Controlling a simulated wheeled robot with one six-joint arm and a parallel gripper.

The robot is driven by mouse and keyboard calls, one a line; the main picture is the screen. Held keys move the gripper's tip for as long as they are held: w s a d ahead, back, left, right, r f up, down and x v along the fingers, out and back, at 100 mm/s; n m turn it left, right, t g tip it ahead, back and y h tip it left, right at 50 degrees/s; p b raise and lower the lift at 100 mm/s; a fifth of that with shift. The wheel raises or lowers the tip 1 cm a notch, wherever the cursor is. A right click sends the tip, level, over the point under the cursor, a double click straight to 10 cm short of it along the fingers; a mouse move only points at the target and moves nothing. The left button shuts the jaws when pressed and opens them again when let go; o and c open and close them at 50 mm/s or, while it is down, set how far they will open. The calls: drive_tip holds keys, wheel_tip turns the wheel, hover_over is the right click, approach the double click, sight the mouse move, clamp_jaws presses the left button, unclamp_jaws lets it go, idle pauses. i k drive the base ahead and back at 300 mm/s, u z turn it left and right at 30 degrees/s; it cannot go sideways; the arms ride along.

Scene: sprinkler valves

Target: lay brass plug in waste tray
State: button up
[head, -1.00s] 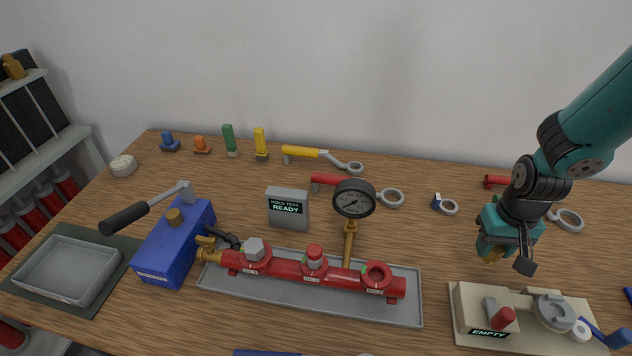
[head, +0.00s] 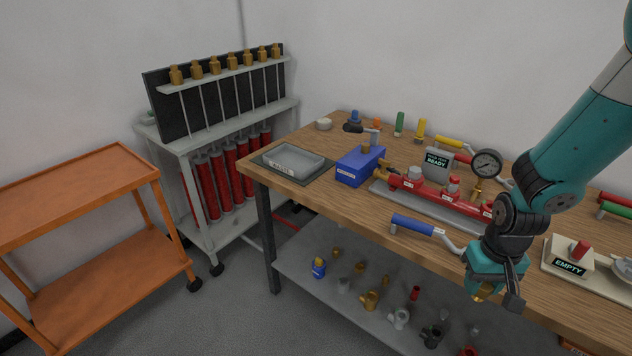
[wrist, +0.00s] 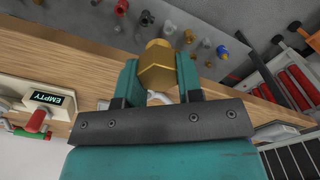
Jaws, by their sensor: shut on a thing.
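My gripper (head: 490,287) is shut on the brass plug (wrist: 157,66), which shows between the two teal fingers in the wrist view. In the head view only a small part of the brass plug (head: 481,291) shows below the fingers, in front of the table's front edge. The waste tray (head: 292,162) is a shallow grey tray on a dark mat at the left end of the wooden table. It looks empty. My gripper is well to the right of the tray and apart from it.
A blue pump box (head: 359,166) stands right of the tray. The red manifold (head: 440,190) with a gauge (head: 486,164) lies beyond my gripper. A lower shelf (head: 330,258) holds several fittings. An orange cart (head: 90,190) stands at far left.

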sight(294, 163)
drive_tip(key=u, duration=0.7)
drive_tip(key=i, duration=0.45)
drive_tip(key=u, duration=1.1)
drive_tip(key=i, duration=1.6)
drive_tip(key=z, duration=1.05)
drive_tip(key=i, duration=0.65)
drive_tip(key=z, duration=0.75)
